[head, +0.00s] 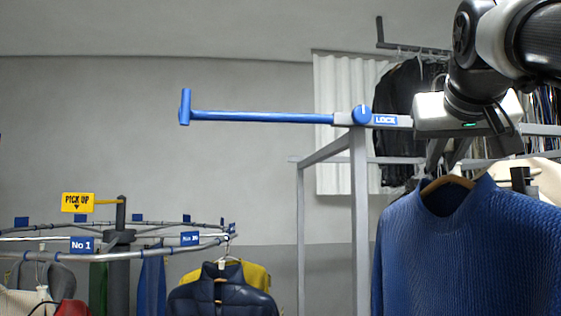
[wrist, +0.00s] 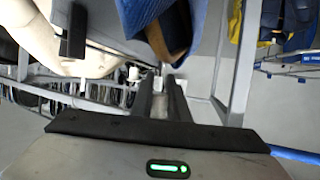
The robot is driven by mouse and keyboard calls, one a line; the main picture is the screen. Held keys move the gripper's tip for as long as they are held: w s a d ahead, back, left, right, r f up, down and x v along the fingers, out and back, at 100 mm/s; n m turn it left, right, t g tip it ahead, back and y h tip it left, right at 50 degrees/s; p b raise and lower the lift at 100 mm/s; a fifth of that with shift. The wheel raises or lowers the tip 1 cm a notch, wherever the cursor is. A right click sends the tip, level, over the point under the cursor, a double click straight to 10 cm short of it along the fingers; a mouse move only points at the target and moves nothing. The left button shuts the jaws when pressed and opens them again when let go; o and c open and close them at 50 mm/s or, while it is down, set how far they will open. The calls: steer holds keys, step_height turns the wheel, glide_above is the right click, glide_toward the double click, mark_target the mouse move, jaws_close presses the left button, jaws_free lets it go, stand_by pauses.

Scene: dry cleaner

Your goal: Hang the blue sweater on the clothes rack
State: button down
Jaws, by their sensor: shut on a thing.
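The blue sweater (head: 470,255) hangs upright on a wooden hanger (head: 446,183) at the right of the head view. My gripper (head: 447,168) is above its collar, shut on the hanger's upper part; the hook is mostly hidden by the fingers. In the wrist view, part of the sweater (wrist: 192,18) and the hanger (wrist: 172,48) show beyond my gripper (wrist: 164,78). The clothes rack (head: 358,215) is a grey frame with a blue bar (head: 265,117) reaching left, a round blue knob (head: 361,114) and a LOCK label. The bar is empty.
A round conveyor rail (head: 160,249) at the lower left carries several garments, including a navy jacket (head: 222,293), and a yellow PICK UP sign (head: 78,202). A black jacket (head: 402,110) hangs behind the rack. The space around the blue bar looks clear.

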steer(key=shift+w+p, duration=0.35)
steer(key=shift+w, duration=1.5)
steer(key=shift+r, duration=0.1)
steer(key=shift+w+a+p, duration=0.1)
steer(key=shift+w+p, duration=0.2)
steer(key=shift+w, duration=0.5)
steer(key=shift+w+a+p, duration=0.1)
steer(key=shift+w+p, duration=1.05)
steer(key=shift+w, duration=1.65)
steer(key=shift+f+b, duration=1.4)
steer(key=shift+f, duration=0.45)
